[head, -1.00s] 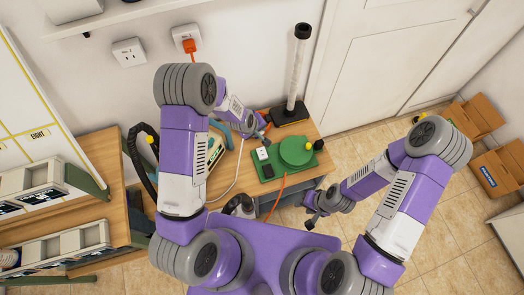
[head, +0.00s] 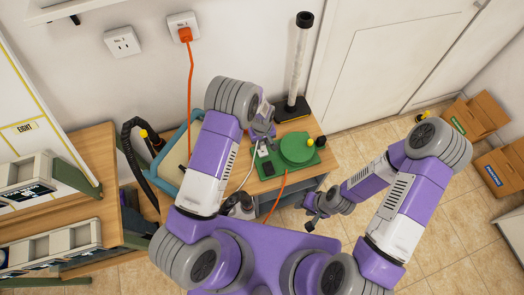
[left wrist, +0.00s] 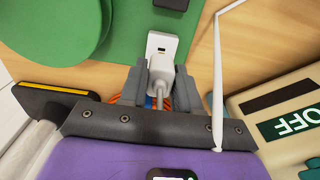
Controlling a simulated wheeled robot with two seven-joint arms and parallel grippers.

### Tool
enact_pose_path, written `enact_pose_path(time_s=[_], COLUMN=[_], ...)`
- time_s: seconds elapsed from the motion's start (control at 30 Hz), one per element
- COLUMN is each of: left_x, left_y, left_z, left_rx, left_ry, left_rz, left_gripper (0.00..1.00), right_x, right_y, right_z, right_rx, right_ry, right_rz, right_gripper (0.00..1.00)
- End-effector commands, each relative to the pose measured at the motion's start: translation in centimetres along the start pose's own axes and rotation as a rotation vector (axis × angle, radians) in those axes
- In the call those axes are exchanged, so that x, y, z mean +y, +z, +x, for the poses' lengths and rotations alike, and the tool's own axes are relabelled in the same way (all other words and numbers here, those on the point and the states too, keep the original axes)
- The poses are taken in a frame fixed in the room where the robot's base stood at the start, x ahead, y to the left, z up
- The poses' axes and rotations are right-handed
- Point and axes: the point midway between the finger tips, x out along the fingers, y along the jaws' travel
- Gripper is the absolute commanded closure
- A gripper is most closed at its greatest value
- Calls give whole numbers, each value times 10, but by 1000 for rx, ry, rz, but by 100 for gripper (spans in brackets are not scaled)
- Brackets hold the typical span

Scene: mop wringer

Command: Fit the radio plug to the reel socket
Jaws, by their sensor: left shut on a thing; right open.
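The green reel (head: 298,150) lies on the wooden side table, with a white socket block (head: 263,151) at its left. My left gripper (head: 262,138) is over that block. In the left wrist view the left gripper (left wrist: 160,92) is shut on the white radio plug (left wrist: 158,72), right at the reel socket (left wrist: 162,46); I cannot tell whether the plug is touching or inside it. The plug's white cord (left wrist: 217,80) runs beside it. My right gripper (head: 312,222) is open and empty, away from the table.
An orange plug (head: 185,35) sits in a wall socket, its orange cable hanging behind my left arm. A clear tube on a black base (head: 292,110) stands behind the reel. Cardboard boxes (head: 484,117) are at the right.

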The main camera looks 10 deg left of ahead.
Motion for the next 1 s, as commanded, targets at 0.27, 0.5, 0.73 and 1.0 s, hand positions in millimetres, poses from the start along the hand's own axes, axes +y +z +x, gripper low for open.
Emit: enact_pose_path(time_s=[0.27, 0.5, 0.73, 1.0], left_x=[0, 0, 0, 0], left_y=[0, 0, 0, 0], left_z=[0, 0, 4, 11], left_rx=[1, 1, 1, 1], left_ry=[1, 1, 1, 1], left_rz=[-1, -1, -1, -1], left_gripper=[98, 98, 98, 98], right_x=[0, 0, 1, 3], right_y=[0, 0, 0, 0], right_z=[0, 0, 3, 8], right_rx=[0, 1, 1, 0], right_ry=[0, 0, 0, 0], right_rz=[0, 0, 0, 0], right_gripper=[57, 57, 57, 57])
